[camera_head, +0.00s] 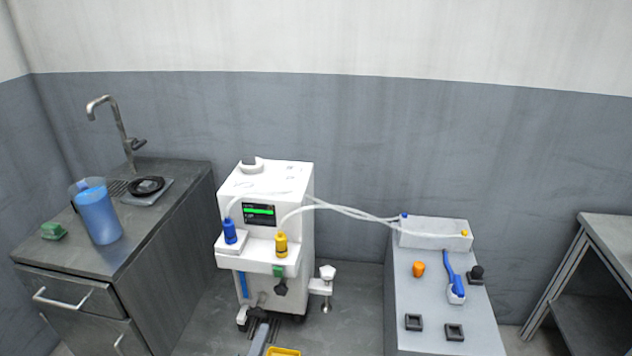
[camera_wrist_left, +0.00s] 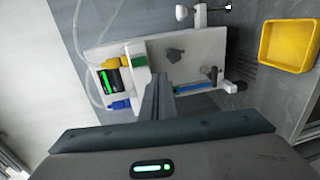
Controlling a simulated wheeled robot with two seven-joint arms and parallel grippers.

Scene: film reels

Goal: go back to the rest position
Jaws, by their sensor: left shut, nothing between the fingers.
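My left gripper (camera_head: 264,322) shows at the bottom middle of the head view, in front of the white machine. In the left wrist view its fingers (camera_wrist_left: 158,82) are closed together with nothing between them. The white machine (camera_head: 297,190) stands upright on the floor with a lit green screen. A blue connector (camera_head: 229,231) and a yellow connector (camera_head: 281,244) sit at its front, with pale tubes running from it to a white box (camera_head: 430,233) on the right bench. My right gripper is out of view.
At left is a sink counter (camera_head: 180,190) with a blue jug (camera_head: 99,215), a green item (camera_head: 53,231) and a faucet. At right is a bench (camera_head: 400,320) with a blue brush (camera_head: 453,275) and an orange cap (camera_head: 418,268). A yellow tray (camera_wrist_left: 289,45) lies low near my gripper.

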